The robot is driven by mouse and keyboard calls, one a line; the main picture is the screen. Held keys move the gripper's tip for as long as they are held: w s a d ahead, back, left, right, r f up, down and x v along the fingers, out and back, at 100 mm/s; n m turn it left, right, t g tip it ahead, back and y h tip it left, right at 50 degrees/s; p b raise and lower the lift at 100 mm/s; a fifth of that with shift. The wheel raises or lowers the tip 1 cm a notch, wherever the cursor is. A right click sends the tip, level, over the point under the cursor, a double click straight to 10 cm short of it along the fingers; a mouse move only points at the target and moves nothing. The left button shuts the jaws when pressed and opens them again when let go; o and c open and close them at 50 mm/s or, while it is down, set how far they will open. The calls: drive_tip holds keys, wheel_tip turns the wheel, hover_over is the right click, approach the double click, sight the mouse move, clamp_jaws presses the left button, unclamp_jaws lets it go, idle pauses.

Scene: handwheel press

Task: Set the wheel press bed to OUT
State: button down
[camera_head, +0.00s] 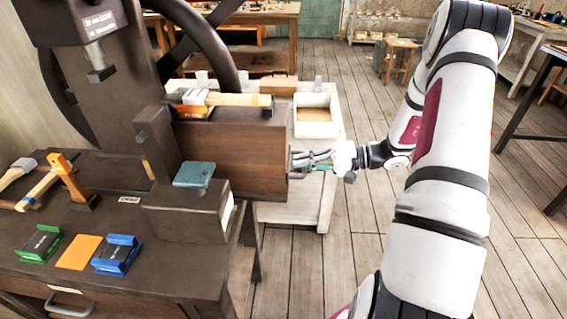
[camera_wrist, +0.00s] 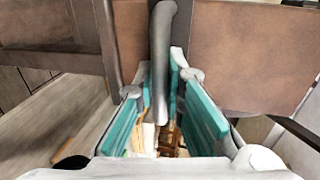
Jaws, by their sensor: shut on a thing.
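The wheel press (camera_head: 125,95) is a dark machine on the bench at the left. A brown box-like part (camera_head: 232,158), which looks like its bed, reaches out to the right of the press frame. A grey bar handle (camera_wrist: 163,50) is on its end face. My gripper (camera_head: 312,160) is at that right end, with the arm coming in from the right. In the wrist view, the teal finger pads (camera_wrist: 165,105) stand on both sides of the handle and are shut on it. The head view shows the fingers only small, and the handle is mostly hidden there.
A dark block with a teal pad (camera_head: 193,175) stands in front of the bed. A white cart (camera_head: 325,200) with a tray (camera_head: 317,130) stands behind my gripper.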

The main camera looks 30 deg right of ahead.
drive_tip(key=f+v, duration=0.1)
drive_tip(key=v, duration=0.5)
drive_tip(key=shift+d+f, duration=0.15)
drive_tip(key=shift+d, duration=0.05)
drive_tip(key=shift+s+d, duration=0.15)
drive_tip(key=c, duration=1.7)
unclamp_jaws()
drive_tip(key=shift+o, duration=0.2)
drive_tip(key=v, duration=1.2)
